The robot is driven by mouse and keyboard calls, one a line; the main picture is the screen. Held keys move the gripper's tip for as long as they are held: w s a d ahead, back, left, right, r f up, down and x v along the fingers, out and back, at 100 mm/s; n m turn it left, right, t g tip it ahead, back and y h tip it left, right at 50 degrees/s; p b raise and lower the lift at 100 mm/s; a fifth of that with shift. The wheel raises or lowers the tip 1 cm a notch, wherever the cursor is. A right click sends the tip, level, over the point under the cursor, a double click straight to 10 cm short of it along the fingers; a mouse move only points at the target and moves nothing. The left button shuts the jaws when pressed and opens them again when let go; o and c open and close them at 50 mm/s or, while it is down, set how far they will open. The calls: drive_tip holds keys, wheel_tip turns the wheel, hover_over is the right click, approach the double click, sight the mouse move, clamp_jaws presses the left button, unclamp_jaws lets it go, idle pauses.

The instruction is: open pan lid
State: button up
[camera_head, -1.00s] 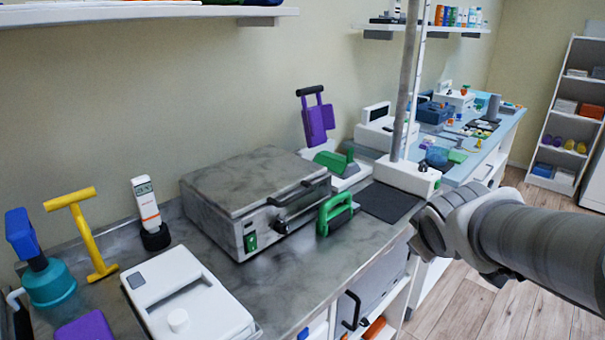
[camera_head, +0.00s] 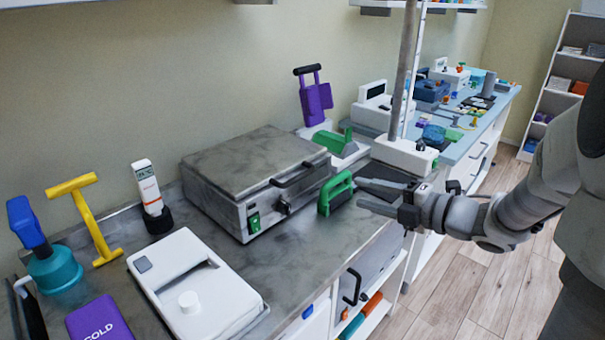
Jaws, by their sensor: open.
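A grey metal heating pan (camera_head: 232,205) sits on the counter in the head view, with a green switch and a dark knob on its front. Its flat lid (camera_head: 255,155) lies closed on top, with a dark bar handle (camera_head: 300,174) along the front edge. My gripper (camera_head: 366,195) is open and empty, to the right of the pan and apart from the handle. Its fingers point left toward the pan's side.
A green-handled tool (camera_head: 335,190) stands between the pan and my gripper. A grey post rises from a white base (camera_head: 405,157) behind my gripper. A white lidded box (camera_head: 195,290) sits front left. The counter before the pan (camera_head: 290,255) is clear.

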sight(302, 178)
drive_tip(key=b+x, duration=0.2)
drive_tip(key=x, duration=1.5)
drive_tip(key=shift+a, duration=0.15)
clamp_jaws()
idle(0.8)
